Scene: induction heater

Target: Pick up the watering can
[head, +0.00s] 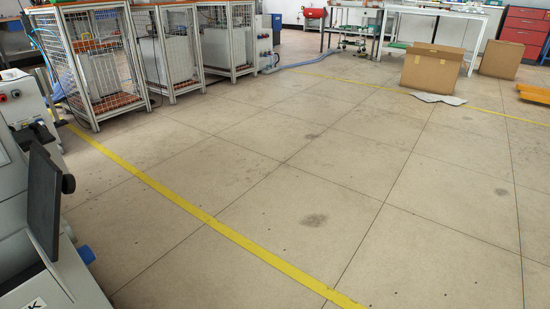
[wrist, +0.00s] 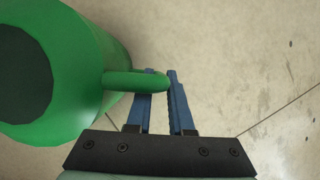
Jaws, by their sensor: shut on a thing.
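A green watering can (wrist: 105,105) fills the left of the wrist view, with its dark round opening facing the camera. Its green handle (wrist: 135,80) sticks out to the right, toward my gripper (wrist: 158,88). The two blue fingers are closed on this handle, one on each side of it. The underside of the can is hidden, so I cannot tell how far it is from the floor. The head view shows neither the can nor my gripper.
Wire-mesh cabinets (head: 172,50) stand at the back left of the head view. A machine with a dark screen (head: 44,200) stands at the near left. A cardboard box (head: 432,70) is at the back right. The middle floor (head: 330,160) is clear, crossed by a yellow line (head: 190,207).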

